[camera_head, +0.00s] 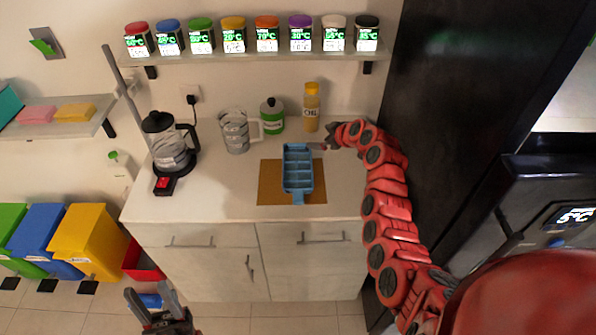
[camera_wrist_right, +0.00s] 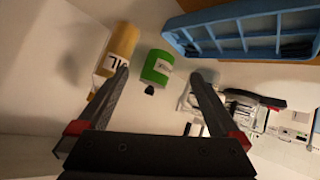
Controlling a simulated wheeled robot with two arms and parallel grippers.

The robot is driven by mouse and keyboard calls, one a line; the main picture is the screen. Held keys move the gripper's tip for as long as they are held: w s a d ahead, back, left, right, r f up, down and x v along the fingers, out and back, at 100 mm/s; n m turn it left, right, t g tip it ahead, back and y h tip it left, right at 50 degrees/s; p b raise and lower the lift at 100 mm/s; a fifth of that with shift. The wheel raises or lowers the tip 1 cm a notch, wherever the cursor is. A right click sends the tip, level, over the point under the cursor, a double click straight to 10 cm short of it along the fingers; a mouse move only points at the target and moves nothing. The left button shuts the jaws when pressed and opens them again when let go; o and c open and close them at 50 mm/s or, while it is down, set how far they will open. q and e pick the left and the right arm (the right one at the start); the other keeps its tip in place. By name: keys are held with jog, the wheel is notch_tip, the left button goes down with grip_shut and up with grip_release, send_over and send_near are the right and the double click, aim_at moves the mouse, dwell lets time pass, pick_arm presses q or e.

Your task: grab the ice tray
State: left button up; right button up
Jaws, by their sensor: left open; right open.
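The blue ice tray (camera_head: 298,172) lies on a brown mat (camera_head: 268,192) on the white counter, its long side running front to back and a tab at its front end. It also shows at the upper right of the right wrist view (camera_wrist_right: 240,45). My right gripper (camera_head: 318,147) is open at the tray's back right corner; I cannot tell whether it touches. In the right wrist view its fingers (camera_wrist_right: 161,76) are apart with nothing held, and the tray is beside them, not between them. My left gripper (camera_head: 152,300) is open and empty, low in front of the counter.
Behind the tray stand a green jar (camera_head: 271,116), an oil bottle (camera_head: 311,107) and a clear jug (camera_head: 236,132). A black-lidded kettle (camera_head: 168,143) is on the left. A spice shelf (camera_head: 250,56) hangs above. A dark fridge (camera_head: 470,90) borders the right.

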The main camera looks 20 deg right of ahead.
jog(key=s+a+r+n+g+y, duration=0.1)
jog(key=s+r+n+g, duration=0.25)
jog(key=s, duration=0.35)
jog(key=s+a+r+n+g+y, duration=0.1)
jog(key=s+r+n+g, duration=0.1)
jog(key=s+n+g, duration=0.4)
jog(key=m+p, duration=0.1)
jog(key=m, duration=0.1)
send_near(299, 195)
notch_tip(299, 195, down, 3)
jog(key=shift+d+r+t+y+b, duration=0.15)
jog(key=shift+t+y+b, duration=0.2)
jog(key=shift+b, duration=0.4)
jog(key=shift+w+a+f+p, duration=0.15)
jog(key=shift+a+f+p, duration=0.2)
jog(key=shift+f+p, duration=0.35)
jog(key=a+f+p, duration=0.2)
jog(key=p, duration=0.1)
jog(key=shift+a+f, duration=0.15)
jog(key=shift+a, duration=0.2)
jog(key=shift+p+x, duration=0.4)
jog(key=shift+x, duration=0.6)
jog(key=shift+d, duration=0.15)
jog(key=shift+w, duration=0.1)
grip_shut()
